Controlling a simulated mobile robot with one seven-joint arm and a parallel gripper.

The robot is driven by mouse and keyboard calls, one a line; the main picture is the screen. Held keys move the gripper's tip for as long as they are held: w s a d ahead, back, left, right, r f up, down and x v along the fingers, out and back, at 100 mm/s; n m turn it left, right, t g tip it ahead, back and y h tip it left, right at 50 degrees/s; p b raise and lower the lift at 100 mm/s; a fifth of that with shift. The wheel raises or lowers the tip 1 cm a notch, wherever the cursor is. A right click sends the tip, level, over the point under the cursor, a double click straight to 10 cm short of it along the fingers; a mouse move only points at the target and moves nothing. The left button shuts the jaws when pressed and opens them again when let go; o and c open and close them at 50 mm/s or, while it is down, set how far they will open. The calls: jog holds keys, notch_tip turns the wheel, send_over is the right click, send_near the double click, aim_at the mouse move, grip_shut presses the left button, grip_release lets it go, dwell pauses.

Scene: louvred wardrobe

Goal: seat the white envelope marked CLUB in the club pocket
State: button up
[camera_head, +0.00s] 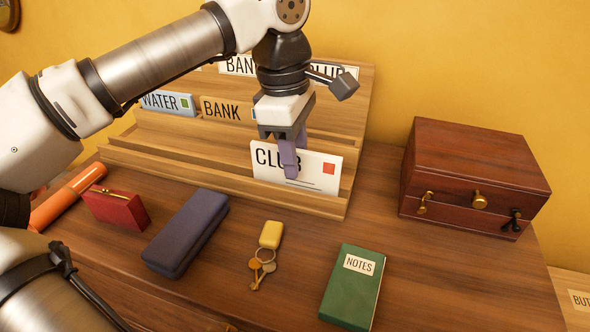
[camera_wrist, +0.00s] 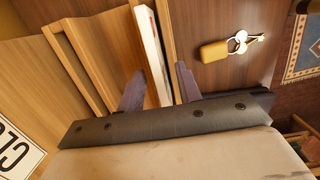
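The white envelope marked CLUB (camera_head: 318,170), with a red stamp square, stands nearly upright in the front tier at the right end of the wooden rack (camera_head: 225,183). The rack's lip seems to hide its bottom edge. The rack's back board carries a partly hidden CLUB label (camera_head: 344,69) at upper right. My gripper (camera_head: 290,166) comes down from above over the envelope, one finger in front of it. In the wrist view my gripper (camera_wrist: 159,70) has its fingers apart, with the envelope's edge (camera_wrist: 153,50) between them and a visible gap at the right finger.
A blue WATER envelope (camera_head: 168,103) and a tan BANK envelope (camera_head: 224,109) stand in the rear tier. In front lie a red purse (camera_head: 117,208), a dark case (camera_head: 186,232), keys (camera_head: 264,256) and a green NOTES book (camera_head: 352,287). A wooden box (camera_head: 472,175) stands right.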

grip_shut()
notch_tip(320, 180, up, 20)
jog(key=p, duration=0.5)
